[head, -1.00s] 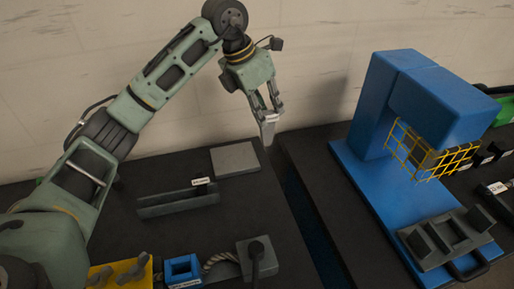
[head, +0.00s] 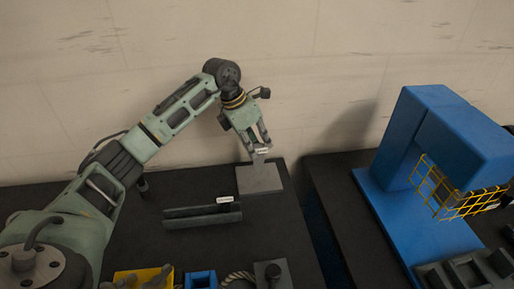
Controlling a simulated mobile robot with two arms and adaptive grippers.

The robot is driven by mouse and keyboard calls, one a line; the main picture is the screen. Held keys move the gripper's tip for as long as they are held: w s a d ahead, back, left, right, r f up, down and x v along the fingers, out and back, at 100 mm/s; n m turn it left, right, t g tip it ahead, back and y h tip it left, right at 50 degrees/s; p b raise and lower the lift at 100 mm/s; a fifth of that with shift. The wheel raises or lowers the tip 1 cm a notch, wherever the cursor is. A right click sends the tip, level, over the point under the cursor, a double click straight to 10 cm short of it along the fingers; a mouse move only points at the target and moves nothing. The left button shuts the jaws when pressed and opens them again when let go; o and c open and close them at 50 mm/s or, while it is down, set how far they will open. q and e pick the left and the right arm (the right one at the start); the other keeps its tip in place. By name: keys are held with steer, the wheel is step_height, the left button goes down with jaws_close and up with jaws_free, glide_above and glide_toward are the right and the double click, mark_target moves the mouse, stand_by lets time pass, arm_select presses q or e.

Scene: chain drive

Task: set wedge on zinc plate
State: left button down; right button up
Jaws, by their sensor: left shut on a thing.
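My left gripper (head: 262,145) points down and is shut on the wedge (head: 260,158), a small grey piece with a pale label near the fingers. The wedge is small and partly hidden by the fingers. The zinc plate (head: 262,182) is a flat light grey square lying near the back edge of the dark table. In the head view the wedge overlaps the rear part of the plate. I cannot tell whether it touches the plate or hangs just above it. My right gripper is not in view.
A dark grey channel-shaped holder (head: 200,217) with a white label lies in front and left of the plate. A yellow block (head: 135,277), a blue box (head: 201,280) and a grey block with a black knob (head: 272,275) line the front. A blue press-like machine (head: 440,130) with a yellow cage stands right, beyond a gap.

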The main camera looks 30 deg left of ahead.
mark_target(257, 151)
arm_select(q)
step_height(257, 151, down, 3)
steer(key=shift+r+p, duration=0.2)
steer(key=shift+p, duration=0.2)
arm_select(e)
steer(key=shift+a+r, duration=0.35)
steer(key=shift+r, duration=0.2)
arm_select(q)
steer(key=shift+f, duration=0.2)
steer(key=c, duration=1.7)
jaws_free()
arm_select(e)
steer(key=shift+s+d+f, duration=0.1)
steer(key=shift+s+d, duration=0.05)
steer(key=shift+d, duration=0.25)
